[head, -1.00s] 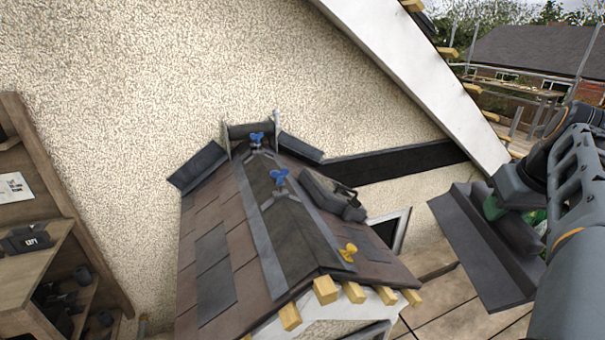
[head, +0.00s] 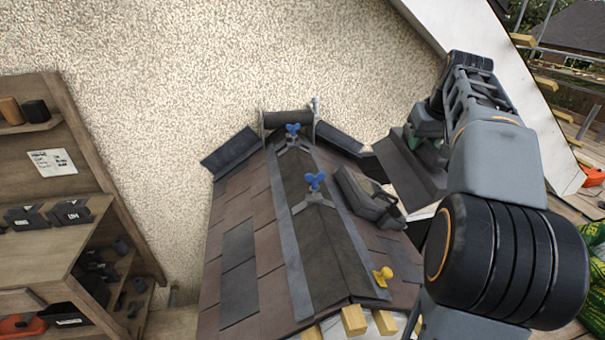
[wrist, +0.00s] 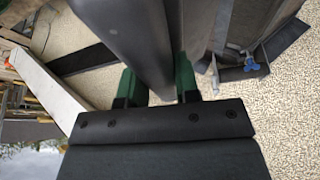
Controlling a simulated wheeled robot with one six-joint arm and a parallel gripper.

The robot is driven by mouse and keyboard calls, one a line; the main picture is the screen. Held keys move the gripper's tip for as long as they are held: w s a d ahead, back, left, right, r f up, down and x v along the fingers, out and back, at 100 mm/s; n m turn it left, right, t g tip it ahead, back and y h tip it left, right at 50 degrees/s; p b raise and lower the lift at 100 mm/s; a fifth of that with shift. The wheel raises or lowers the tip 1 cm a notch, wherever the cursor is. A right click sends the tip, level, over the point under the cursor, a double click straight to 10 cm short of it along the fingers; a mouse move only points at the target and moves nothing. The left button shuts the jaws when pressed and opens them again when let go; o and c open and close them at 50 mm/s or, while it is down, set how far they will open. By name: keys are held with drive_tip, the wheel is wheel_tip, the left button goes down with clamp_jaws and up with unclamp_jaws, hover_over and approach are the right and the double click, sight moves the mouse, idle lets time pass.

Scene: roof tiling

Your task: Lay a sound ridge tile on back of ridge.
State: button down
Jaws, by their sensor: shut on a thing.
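My gripper (head: 428,138) is shut on a dark grey angled ridge tile (head: 405,172), held in the air right of the small roof, apart from it. In the wrist view the green fingers (wrist: 157,85) pinch the tile's upright rib (wrist: 135,35). The ridge (head: 335,245) runs away from me to the rendered wall, covered with dark pieces. A blue-knobbed clamp (head: 315,183) sits midway along it and another blue-knobbed clamp (head: 292,132) near the back. A yellow-knobbed clamp (head: 383,275) is low at the front right.
A dark case-like object (head: 368,197) lies on the right slope. Dark flashing pieces (head: 230,152) flank the ridge's back end by the wall. Wooden shelves (head: 60,190) with tools and boxes stand left. A white sloping board (head: 480,75) rises at right.

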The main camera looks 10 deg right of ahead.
drive_tip(key=w+a+p, duration=0.1)
drive_tip(key=w, duration=0.2)
drive_tip(key=w+a+p, duration=0.1)
drive_tip(key=w, duration=0.3)
drive_tip(key=w+a+r+p, duration=0.1)
drive_tip(key=w, duration=0.3)
drive_tip(key=shift+w, duration=0.1)
drive_tip(key=w+a+f+p, duration=0.2)
drive_tip(key=w+a+p, duration=0.2)
drive_tip(key=w+a, duration=0.65)
drive_tip(key=w+a+f+n, duration=0.2)
drive_tip(key=w+a+f, duration=0.2)
drive_tip(key=a, duration=0.4)
drive_tip(key=shift+y, duration=0.4)
drive_tip(key=shift+w+a+f+p, duration=0.1)
drive_tip(key=shift+a+f, duration=0.15)
drive_tip(key=shift+f, duration=1.5)
drive_tip(key=shift+w+a+f+p, duration=0.1)
drive_tip(key=shift+a+f, duration=0.1)
drive_tip(key=shift+f, duration=1.6)
drive_tip(key=shift+a+f+p, duration=0.1)
drive_tip(key=shift+a+f, duration=0.15)
drive_tip(key=shift+f, duration=1.5)
drive_tip(key=shift+f, duration=0.2)
drive_tip(key=c, duration=0.8)
unclamp_jaws()
drive_tip(key=shift+f, duration=0.15)
drive_tip(key=shift+c, duration=0.2)
drive_tip(key=shift+s, duration=0.1)
